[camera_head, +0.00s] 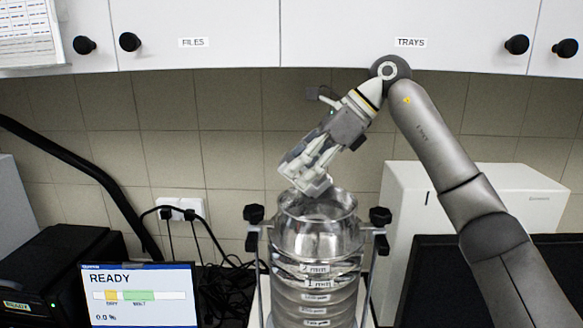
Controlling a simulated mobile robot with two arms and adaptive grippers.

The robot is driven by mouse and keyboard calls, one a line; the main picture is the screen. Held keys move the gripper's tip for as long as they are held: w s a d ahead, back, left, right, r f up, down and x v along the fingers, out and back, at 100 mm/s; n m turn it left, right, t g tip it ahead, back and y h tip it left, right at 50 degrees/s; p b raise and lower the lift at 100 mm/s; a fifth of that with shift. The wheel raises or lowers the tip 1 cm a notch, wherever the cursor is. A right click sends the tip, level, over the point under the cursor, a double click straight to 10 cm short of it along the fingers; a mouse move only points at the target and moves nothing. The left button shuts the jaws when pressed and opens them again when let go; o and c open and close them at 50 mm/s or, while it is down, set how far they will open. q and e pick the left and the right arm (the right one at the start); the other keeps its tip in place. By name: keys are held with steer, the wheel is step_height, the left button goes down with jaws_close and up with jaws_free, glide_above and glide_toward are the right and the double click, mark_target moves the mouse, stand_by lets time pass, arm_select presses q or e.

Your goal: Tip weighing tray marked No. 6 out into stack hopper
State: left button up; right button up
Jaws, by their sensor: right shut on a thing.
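My right gripper (318,165) reaches in from the right and points down and left over the sieve stack. It is shut on a small pale tray (318,187), held tilted just above the mouth of the metal stack hopper (312,238). The gripper hides part of the tray, and no number on it is readable. I cannot tell whether anything is left in the tray. The hopper sits on top of a stack of labelled sieves (317,295). My left gripper is not in view.
Black clamp knobs (381,216) on rods flank the hopper. A screen (139,294) at lower left reads READY and 0.0 %. A white box (455,195) stands behind at right. Wall cabinets (345,35) marked FILES and TRAYS hang above. Black cables lie left of the stack.

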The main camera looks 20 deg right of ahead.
mark_target(326, 176)
steer(key=shift+s+d+r+t+y, duration=0.2)
steer(key=shift+d+t+y, duration=0.3)
steer(key=shift+y, duration=0.5)
steer(key=shift+s+y, duration=0.1)
steer(key=shift+y, duration=0.3)
steer(key=shift+s+d+t+y+b, duration=0.1)
steer(key=shift+d+t+y+b, duration=0.05)
steer(key=shift+t+y+b, duration=0.3)
steer(key=y+b, duration=0.1)
steer(key=b, duration=0.1)
steer(key=d+t+y+b, duration=0.1)
steer(key=b, duration=0.2)
steer(key=shift+s+r+y, duration=0.1)
steer(key=shift+s+y, duration=0.1)
steer(key=shift+y, duration=0.05)
steer(key=y+b, duration=0.1)
steer(key=b, duration=0.2)
steer(key=d+t+y+b, duration=0.1)
steer(key=b, duration=0.2)
steer(key=s+d+t+y+b, duration=0.1)
steer(key=y+b, duration=0.1)
steer(key=b, duration=0.1)
arm_select(q)
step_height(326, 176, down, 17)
steer(key=b, duration=0.2)
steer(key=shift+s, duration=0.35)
arm_select(e)
steer(key=shift+d+t+y, duration=0.2)
steer(key=shift+t+y, duration=0.15)
steer(key=shift+y, duration=0.15)
